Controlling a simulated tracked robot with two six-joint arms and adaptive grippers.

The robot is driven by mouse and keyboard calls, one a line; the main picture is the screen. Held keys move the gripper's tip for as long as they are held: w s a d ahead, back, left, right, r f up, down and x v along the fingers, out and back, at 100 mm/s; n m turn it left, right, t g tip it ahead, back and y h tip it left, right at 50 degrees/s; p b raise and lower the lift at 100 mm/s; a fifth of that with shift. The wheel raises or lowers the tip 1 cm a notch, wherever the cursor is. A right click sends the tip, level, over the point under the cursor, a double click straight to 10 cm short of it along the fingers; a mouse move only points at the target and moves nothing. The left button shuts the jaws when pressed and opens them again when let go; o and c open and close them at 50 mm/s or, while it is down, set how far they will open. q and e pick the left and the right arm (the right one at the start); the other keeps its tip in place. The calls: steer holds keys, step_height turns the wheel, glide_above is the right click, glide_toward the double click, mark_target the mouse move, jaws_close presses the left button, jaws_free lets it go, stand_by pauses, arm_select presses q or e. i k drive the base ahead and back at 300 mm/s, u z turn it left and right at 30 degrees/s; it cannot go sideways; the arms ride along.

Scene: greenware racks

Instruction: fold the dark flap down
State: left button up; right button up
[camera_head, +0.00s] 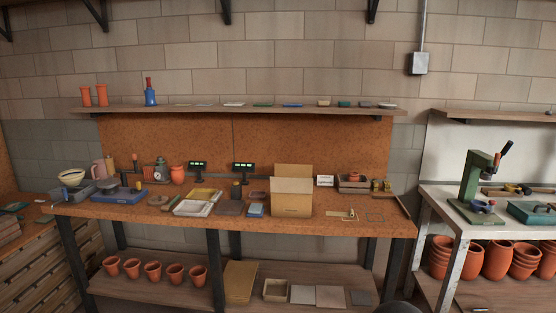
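A tan cardboard box (291,204) stands on the wooden workbench, right of its middle. A tall flap (293,170) stands upright at the back of the box. A lighter band (291,184) shows in front of it; I cannot tell whether this is another raised flap or the box's wall. The back flap looks slightly darker than this band, but no flap is clearly dark. The inside of the box is hidden. Neither of my grippers is in view.
The workbench (350,230) holds trays, a blue tool base (118,197) and small pots left of the box. A white card (325,181) and a wooden crate (353,187) stand right of it. A shelf (215,109) runs above. Bare bench lies before the box.

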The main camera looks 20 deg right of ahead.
mark_target(280, 170)
steer(key=u, duration=0.15)
steer(key=i, duration=0.6)
steer(key=z, duration=1.1)
steer(key=i, duration=0.35)
steer(key=z, duration=0.55)
steer(key=i, duration=0.1)
steer(key=u, duration=0.65)
steer(key=k, duration=0.45)
steer(key=z, duration=0.5)
steer(key=i, duration=1.15)
steer(key=z, duration=0.4)
